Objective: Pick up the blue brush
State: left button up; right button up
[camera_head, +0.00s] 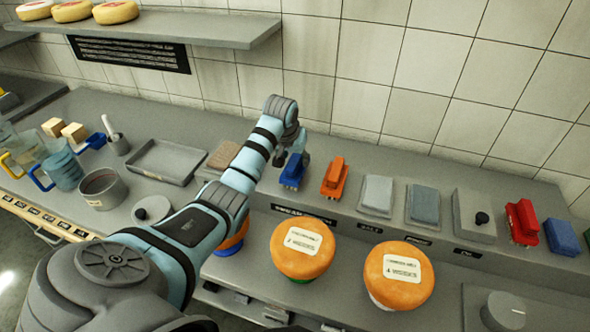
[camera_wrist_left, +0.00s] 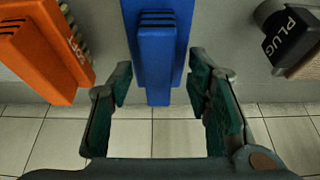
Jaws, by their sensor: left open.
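The blue brush (camera_head: 292,171) stands on the raised back ledge of the counter, left of an orange brush (camera_head: 334,177). My left gripper (camera_head: 293,151) is at the blue brush, and the arm partly hides the area around it. In the left wrist view the blue brush (camera_wrist_left: 157,45) reaches down from the top edge toward the space between the fingers. The left gripper (camera_wrist_left: 158,83) is open, one finger on each side of the brush, with gaps showing. My right gripper is not in view.
The orange brush (camera_wrist_left: 45,48) is close on the left in the wrist view, and a dark block marked PLUG (camera_wrist_left: 290,35) is on the right. Orange-topped cheese wheels (camera_head: 303,247) stand in front of the ledge. A wall shelf (camera_head: 180,27) hangs above left.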

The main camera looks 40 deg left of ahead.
pick_arm(q)
jog(key=shift+w+f, duration=0.2)
jog(key=shift+f, duration=0.05)
jog(key=shift+s, duration=0.1)
jog(key=shift+r, duration=0.1)
jog(key=c, duration=0.3)
jog(key=shift+d, duration=0.1)
grip_shut()
